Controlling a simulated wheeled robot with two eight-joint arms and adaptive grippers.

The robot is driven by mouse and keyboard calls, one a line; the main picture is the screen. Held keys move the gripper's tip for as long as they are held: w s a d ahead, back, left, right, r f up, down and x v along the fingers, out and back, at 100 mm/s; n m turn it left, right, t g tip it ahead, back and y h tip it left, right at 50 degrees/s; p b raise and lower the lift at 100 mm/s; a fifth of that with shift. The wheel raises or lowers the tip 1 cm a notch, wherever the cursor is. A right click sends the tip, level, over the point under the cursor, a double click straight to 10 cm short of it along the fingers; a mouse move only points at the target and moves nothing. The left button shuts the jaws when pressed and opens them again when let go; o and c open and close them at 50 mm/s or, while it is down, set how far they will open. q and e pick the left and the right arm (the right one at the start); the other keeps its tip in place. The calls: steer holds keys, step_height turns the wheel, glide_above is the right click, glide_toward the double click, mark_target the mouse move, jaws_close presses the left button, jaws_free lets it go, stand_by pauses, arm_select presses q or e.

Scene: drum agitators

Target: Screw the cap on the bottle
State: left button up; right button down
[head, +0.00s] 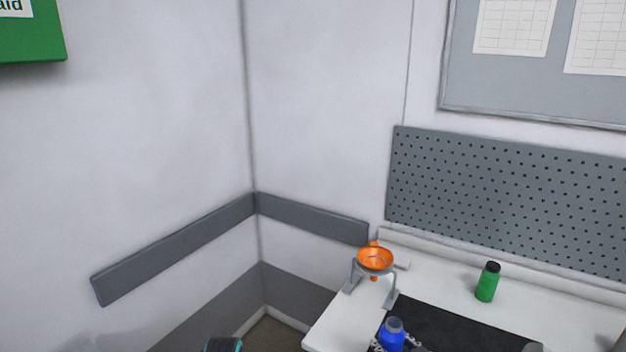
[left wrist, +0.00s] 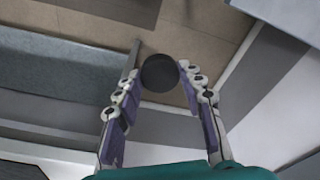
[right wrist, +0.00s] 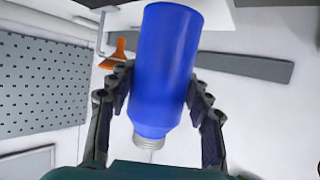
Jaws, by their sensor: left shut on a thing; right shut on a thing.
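The blue bottle (head: 391,337) shows at the bottom of the head view, upright, with its grey neck up and uncapped. My right gripper (head: 394,347) is shut around its body; only bits of the fingers show there. In the right wrist view the bottle (right wrist: 167,65) sits between both fingers, its threaded neck toward the palm side. In the left wrist view a dark round cap (left wrist: 161,72) is held between the fingertips of my left gripper (left wrist: 160,75), over floor and wall. The cap is not visible in the head view. The cap and bottle are apart.
The white table (head: 345,322) has a black mat (head: 460,330). An orange funnel (head: 375,259) sits in a grey stand at the table's back left. A green bottle (head: 487,283) with a black cap stands behind the mat. A pegboard (head: 510,195) rises behind the table.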

arm_select(q)
steer(key=shift+a+f+n, duration=0.15)
steer(key=shift+a+n, duration=0.15)
steer(key=shift+a, duration=0.05)
arm_select(e)
steer(key=shift+a, duration=0.45)
steer(key=shift+f, duration=0.1)
steer(key=w+a+f+n+g+y, duration=0.1)
steer(key=a+f+n+g+y, duration=0.3)
steer(key=a, duration=0.4)
steer(key=w+a+f+n+g+y, duration=0.1)
steer(key=a+f+n+g+y, duration=0.4)
steer(key=a+n, duration=0.3)
steer(key=shift+n+g, duration=0.3)
steer(key=shift+g, duration=0.5)
steer(key=shift+w+a+f, duration=0.1)
arm_select(q)
steer(key=w+d+r+m, duration=0.3)
steer(key=w+d+r, duration=0.1)
steer(key=d+r, duration=0.5)
steer(key=w+d+r+m, duration=0.3)
steer(key=w+d+r, duration=0.2)
steer(key=d+r, duration=0.5)
step_height(320, 180, up, 3)
steer(key=shift+f+m+h, duration=0.15)
steer(key=shift+m+h, duration=0.15)
steer(key=shift+h, duration=0.1)
